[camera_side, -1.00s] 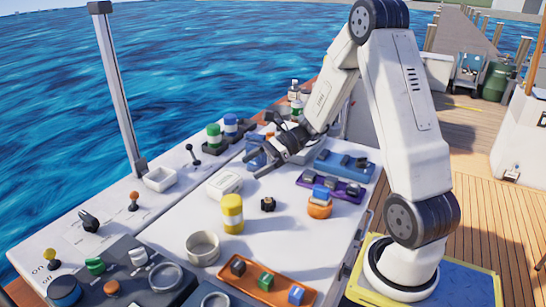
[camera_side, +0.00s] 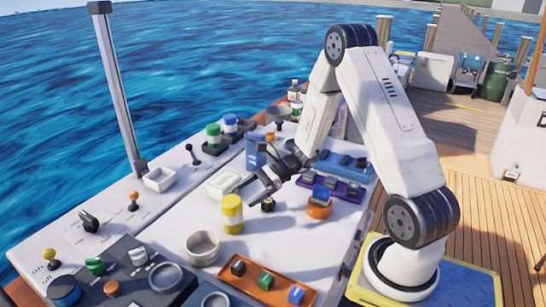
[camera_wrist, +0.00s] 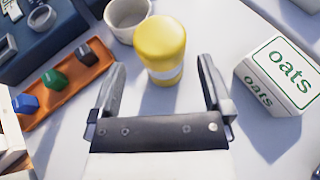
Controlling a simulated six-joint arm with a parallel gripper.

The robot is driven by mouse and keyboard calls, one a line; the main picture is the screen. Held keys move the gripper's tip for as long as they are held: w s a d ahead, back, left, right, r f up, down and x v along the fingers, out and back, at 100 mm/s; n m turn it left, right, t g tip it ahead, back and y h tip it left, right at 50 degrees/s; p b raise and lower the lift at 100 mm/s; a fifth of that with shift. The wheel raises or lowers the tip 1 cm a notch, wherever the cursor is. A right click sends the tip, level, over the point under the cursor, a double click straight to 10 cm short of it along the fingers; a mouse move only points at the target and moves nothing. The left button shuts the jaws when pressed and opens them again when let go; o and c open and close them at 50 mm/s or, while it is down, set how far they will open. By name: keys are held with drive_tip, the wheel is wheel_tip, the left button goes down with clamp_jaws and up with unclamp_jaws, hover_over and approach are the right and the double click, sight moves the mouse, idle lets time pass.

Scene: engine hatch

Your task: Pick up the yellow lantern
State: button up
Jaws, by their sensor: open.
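The yellow lantern (camera_side: 232,214) stands upright on the white hatch top. It is a short cylinder with a yellow top and bottom and a pale band around its middle. In the wrist view the lantern (camera_wrist: 161,48) is just beyond my fingertips, roughly centred between them. My gripper (camera_side: 254,193) is open and empty, a little to the right of and above the lantern in the side view. In the wrist view both fingers of my gripper (camera_wrist: 160,80) are spread apart.
A white oats box (camera_wrist: 278,75) stands right of the lantern in the wrist view. A round white cup (camera_side: 202,248) is close by the lantern. An orange tray (camera_side: 249,286) holds small coloured blocks.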

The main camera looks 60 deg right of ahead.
sight(222, 210)
drive_tip(key=shift+x, duration=2.85)
drive_tip(key=shift+r, duration=0.1)
drive_tip(key=c, duration=1.2)
